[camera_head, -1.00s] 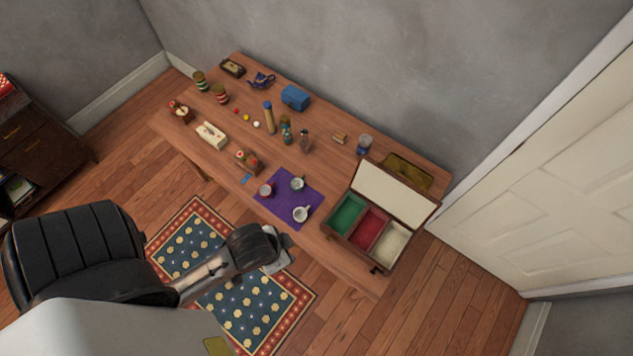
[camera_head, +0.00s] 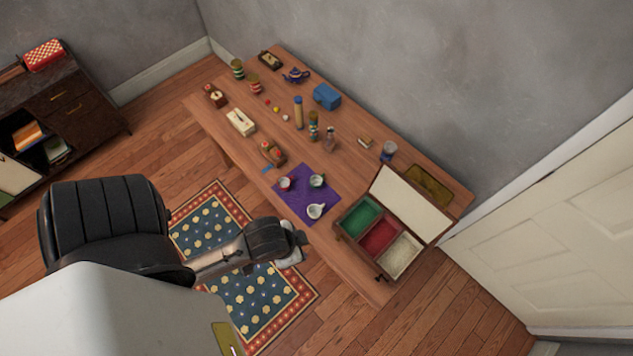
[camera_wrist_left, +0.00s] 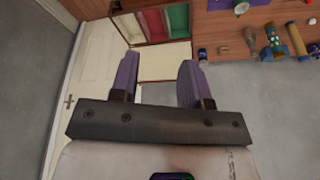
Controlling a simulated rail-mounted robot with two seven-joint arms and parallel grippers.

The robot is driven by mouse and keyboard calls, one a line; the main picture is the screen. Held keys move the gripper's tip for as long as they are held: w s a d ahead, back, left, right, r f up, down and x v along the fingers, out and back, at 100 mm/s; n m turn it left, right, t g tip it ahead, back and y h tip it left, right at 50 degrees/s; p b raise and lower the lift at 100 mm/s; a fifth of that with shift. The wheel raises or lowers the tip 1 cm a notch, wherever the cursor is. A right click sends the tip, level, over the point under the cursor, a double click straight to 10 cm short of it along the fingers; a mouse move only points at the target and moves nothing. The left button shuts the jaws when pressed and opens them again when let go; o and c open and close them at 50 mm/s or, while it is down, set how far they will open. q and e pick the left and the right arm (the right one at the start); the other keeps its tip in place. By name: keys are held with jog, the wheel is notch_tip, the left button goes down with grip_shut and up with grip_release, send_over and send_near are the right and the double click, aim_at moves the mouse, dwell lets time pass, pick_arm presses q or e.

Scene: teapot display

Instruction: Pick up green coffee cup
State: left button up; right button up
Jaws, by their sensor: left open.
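The cup with green on it (camera_head: 317,181) stands upright on the purple cloth (camera_head: 300,205), at its upper right part. A red-marked cup (camera_head: 285,184) stands to its left and a whitish cup (camera_head: 315,211) below it on the same cloth. My left gripper (camera_head: 300,240) is beyond the table's front edge, below the cloth in the head view and apart from the cups. In the left wrist view its two purple fingers (camera_wrist_left: 158,82) are spread with nothing between them. A cup (camera_wrist_left: 241,7) shows at that view's top edge. My right gripper is not in view.
An open box (camera_head: 380,236) with green, red and cream compartments stands right of the cloth. A wooden block-like item (camera_head: 272,152) and bottles (camera_head: 330,140) stand behind it. A blue box (camera_head: 327,96) is farther back. A patterned rug (camera_head: 262,302) lies before the table.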

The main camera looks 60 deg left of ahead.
pick_arm(q)
jog(key=shift+d, duration=0.1)
jog(key=o, duration=0.9)
jog(key=shift+a, duration=0.2)
